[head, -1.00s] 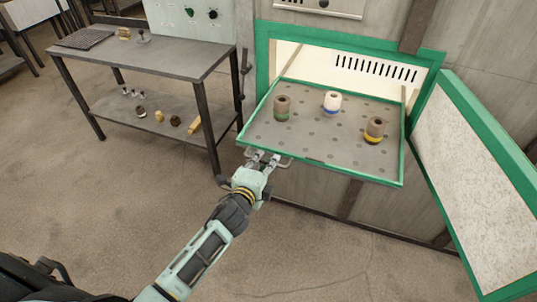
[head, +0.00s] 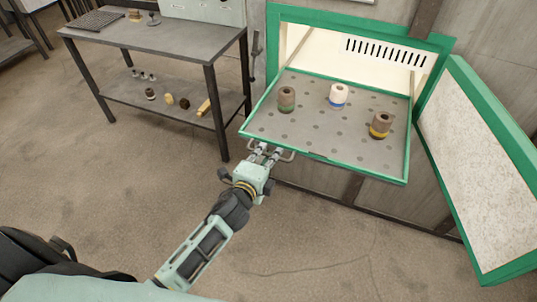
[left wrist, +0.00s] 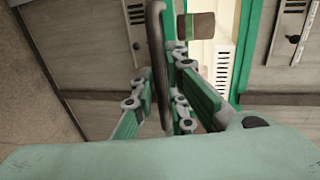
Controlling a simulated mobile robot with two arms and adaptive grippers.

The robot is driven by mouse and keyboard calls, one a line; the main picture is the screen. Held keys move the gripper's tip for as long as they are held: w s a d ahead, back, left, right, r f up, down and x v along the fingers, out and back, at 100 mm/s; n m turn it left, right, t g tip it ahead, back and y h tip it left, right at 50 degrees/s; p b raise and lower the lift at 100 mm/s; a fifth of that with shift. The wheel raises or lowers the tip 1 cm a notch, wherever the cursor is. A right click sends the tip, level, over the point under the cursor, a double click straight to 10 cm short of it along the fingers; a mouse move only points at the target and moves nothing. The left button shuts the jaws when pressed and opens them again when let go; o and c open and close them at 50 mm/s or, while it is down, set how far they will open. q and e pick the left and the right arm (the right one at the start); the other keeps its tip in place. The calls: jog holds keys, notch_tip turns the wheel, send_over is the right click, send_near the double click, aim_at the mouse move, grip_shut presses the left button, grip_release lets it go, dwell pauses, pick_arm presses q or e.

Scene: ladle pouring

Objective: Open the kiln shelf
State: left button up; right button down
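The kiln shelf (head: 330,130) is a grey perforated tray with a green rim, sticking out of the open kiln. Three small pots stand on it: one with a green band (head: 286,99), a white one with a blue band (head: 337,96) and one with a yellow band (head: 380,125). My left gripper (head: 265,152) is at the shelf's front left, shut on its bar handle (head: 288,156). In the left wrist view the handle (left wrist: 157,55) runs between the fingers (left wrist: 160,100). My right gripper is not in view.
The green-framed kiln door (head: 475,165) stands open at the right. A grey metal table (head: 180,45) with small items on its lower shelf (head: 185,112) is to the left. The floor in front of the kiln is clear.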

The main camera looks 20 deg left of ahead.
pick_arm(q)
jog(key=shift+o, duration=1.3)
jog(key=v, duration=1.2)
jog(key=s+a+f+n+g, duration=0.1)
jog(key=s+f+n+g, duration=0.4)
jog(key=f, duration=1)
jog(key=s+f+n+g, duration=0.2)
jog(key=s+f, duration=0.4)
jog(key=f, duration=0.9)
jog(key=s+f+n+g, duration=0.2)
jog(key=s+f, duration=0.4)
jog(key=s, duration=0.3)
jog(key=s+a+f+n+g, duration=0.1)
jog(key=s+f+n+g, duration=0.2)
jog(key=s+f, duration=0.3)
jog(key=s+f+n+g, duration=0.2)
jog(key=s+f+n, duration=0.2)
jog(key=s, duration=0.9)
notch_tip(320, 180, down, 2)
jog(key=shift+a+f+g+y, duration=0.1)
jog(key=shift+a+g+y, duration=0.2)
jog(key=shift+a, duration=0.1)
